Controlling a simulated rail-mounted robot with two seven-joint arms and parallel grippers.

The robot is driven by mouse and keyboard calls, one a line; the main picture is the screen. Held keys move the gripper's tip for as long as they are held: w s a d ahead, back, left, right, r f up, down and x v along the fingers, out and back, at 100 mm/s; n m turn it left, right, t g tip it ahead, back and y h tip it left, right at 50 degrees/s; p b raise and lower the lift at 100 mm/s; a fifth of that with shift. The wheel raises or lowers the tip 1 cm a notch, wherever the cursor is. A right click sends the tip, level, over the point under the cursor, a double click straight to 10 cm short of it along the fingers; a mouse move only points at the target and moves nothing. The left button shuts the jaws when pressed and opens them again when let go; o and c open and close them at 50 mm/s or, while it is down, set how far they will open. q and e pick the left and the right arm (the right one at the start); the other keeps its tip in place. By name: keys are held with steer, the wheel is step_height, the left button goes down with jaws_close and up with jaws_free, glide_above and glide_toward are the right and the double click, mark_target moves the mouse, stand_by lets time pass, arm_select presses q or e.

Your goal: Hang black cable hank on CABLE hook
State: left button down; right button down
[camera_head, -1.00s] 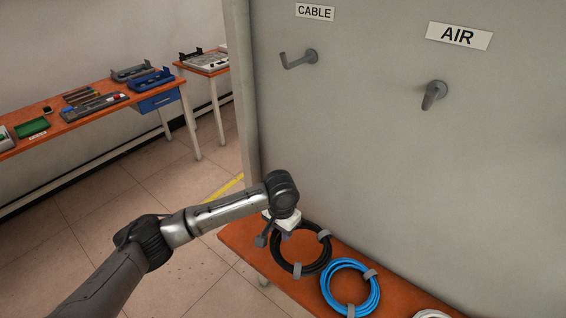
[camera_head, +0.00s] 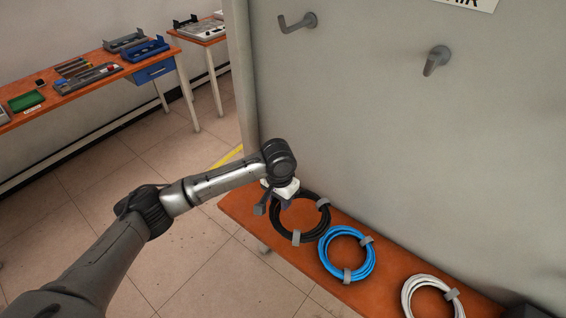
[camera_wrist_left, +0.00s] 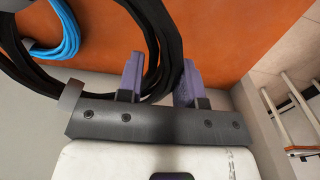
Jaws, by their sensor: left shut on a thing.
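The black cable hank (camera_head: 301,237) is a coil with grey ties, lying on the orange bench at its left end. My left gripper (camera_head: 272,205) is at the hank's left edge. In the left wrist view its two fingers (camera_wrist_left: 160,85) stand on either side of a strand of the black hank (camera_wrist_left: 152,30), shut on it. The left hook (camera_head: 297,22) is a grey bent peg on the grey panel, above the bench; its label is out of view now. My right gripper is not in view.
A blue hank (camera_head: 347,253) and a white hank (camera_head: 428,297) lie farther right on the orange bench (camera_head: 392,272). A second hook (camera_head: 436,60) sits on the panel (camera_head: 370,120). A worktable with tools (camera_head: 85,78) stands at the back left.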

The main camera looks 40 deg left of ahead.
arm_select(q)
steer(key=s+p, duration=0.2)
steer(key=s+d+h+p, duration=0.1)
steer(key=s+p, duration=0.1)
steer(key=p, duration=0.1)
steer(key=s+d+h+p, duration=0.1)
steer(key=p, duration=0.1)
steer(key=shift+s+d+f+p, duration=0.2)
steer(key=shift+s+p, duration=0.1)
steer(key=shift+s, duration=0.1)
steer(key=s+d+r+h+p, duration=0.3)
steer(key=s+d+r+p, duration=0.55)
steer(key=p, duration=0.65)
step_height(320, 180, up, 20)
steer(key=n+t+h+p, duration=0.3)
steer(key=n+t+p, duration=0.7)
steer(key=n, duration=0.1)
glide_above(274, 217)
steer(key=a, duration=0.1)
steer(key=w+a+r+n+t+y, duration=0.3)
steer(key=a+r+n+t, duration=0.1)
steer(key=a+r+t, duration=0.2)
steer(key=shift+r+t, duration=0.6)
steer(key=shift+r, duration=0.05)
steer(key=shift+w+b, duration=0.15)
steer(key=shift+b, duration=0.15)
